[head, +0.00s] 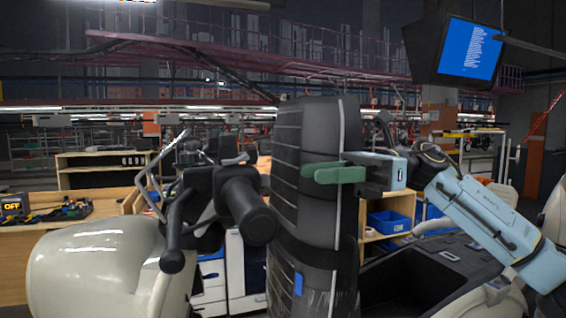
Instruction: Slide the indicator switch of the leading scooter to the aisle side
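A cream scooter (85,262) stands at the left, with its dark handlebar and a black rubber grip (247,205) pointing toward me. A dark switch housing (203,181) sits beside the grip; the indicator switch itself is too small and dark to make out. My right gripper (334,173), with green fingers, comes in from the right. It overlaps a tall, dark ribbed seat (310,225) in the picture, to the right of the grip and apart from it. The fingers overlap each other, so their gap is unclear. My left gripper is out of view.
The ribbed seat stands upright beside an open dark storage well (405,284). A workbench with a box reading OFF (14,207) is at the left. Shelves with blue bins (388,222) stand behind. A blue-screened monitor (470,49) hangs at the upper right.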

